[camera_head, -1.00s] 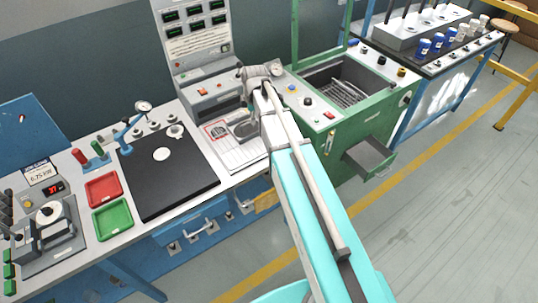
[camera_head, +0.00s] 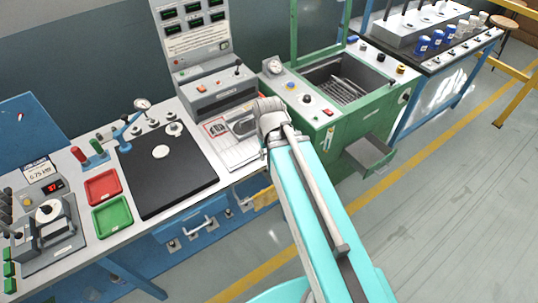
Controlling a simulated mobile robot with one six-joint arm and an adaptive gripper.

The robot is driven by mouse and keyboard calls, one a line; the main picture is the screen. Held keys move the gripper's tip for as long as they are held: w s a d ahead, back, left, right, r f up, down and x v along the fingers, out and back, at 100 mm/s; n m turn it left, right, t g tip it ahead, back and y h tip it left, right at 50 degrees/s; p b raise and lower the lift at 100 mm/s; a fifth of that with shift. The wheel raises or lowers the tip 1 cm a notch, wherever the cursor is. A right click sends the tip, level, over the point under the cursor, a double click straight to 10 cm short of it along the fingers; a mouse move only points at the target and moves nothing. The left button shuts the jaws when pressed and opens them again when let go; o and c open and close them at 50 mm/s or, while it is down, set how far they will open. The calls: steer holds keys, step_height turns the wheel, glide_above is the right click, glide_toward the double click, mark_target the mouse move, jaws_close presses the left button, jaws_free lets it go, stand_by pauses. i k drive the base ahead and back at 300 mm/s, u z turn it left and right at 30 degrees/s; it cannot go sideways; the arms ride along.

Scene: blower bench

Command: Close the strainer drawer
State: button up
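The strainer drawer (camera_head: 371,152) is a grey, open-topped box with a green front. It sticks out of the lower front of the green machine (camera_head: 345,125) at the right of the head view, so it stands open. My turquoise and grey arm (camera_head: 310,205) reaches up from the bottom of the picture to a grey joint, left of the drawer. My gripper does not show; the part of my arm beyond that joint is hidden. Nothing of my arm is seen touching the drawer.
The green machine has a basin with a wire rack (camera_head: 345,88) on top. A workbench with a black plate (camera_head: 165,175), a red tray (camera_head: 102,187) and a green tray (camera_head: 112,217) is at left. The floor (camera_head: 440,220) right of and in front of the drawer is clear.

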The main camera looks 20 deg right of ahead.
mark_target(368, 154)
steer(key=z, duration=1.5)
